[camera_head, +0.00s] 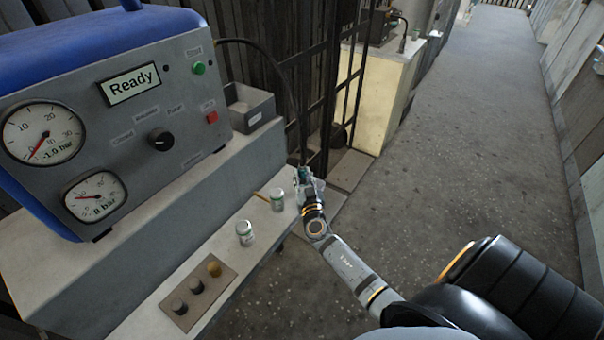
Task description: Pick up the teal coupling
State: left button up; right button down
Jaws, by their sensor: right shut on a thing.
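My right gripper (308,186) is at the far right end of the bench ledge, at the end of my arm that comes in from the lower right. It is shut on a small teal thing, which appears to be the teal coupling (303,174). The fingers hide much of the coupling, and it is small in this view. I cannot tell whether it still touches the ledge (205,262). My left gripper is not in view.
Two small white jars (245,233) (278,199) stand on the ledge left of the gripper. A plate with several round knobs (198,293) lies nearer. A blue-grey machine (130,105) with gauges reads "Ready". A grey bin (250,107) stands behind. Open floor (450,170) lies right.

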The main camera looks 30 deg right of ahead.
aim_at(303, 167)
jog(key=shift+r, duration=0.5)
notch_tip(303, 167, up, 2)
jog(key=shift+r+p, duration=0.25)
jog(key=shift+p, duration=0.7)
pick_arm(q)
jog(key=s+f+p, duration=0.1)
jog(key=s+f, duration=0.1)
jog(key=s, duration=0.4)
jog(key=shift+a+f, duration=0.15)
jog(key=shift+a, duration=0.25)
pick_arm(e)
jog(key=s+a+r, duration=0.2)
jog(key=s+r, duration=0.2)
jog(key=s, duration=0.2)
jog(key=s+a+r, duration=0.2)
jog(key=s+r, duration=0.3)
jog(key=s, duration=0.2)
jog(key=shift+s+a+r, duration=0.15)
jog(key=shift+a+r, duration=0.1)
jog(key=shift+r, duration=0.05)
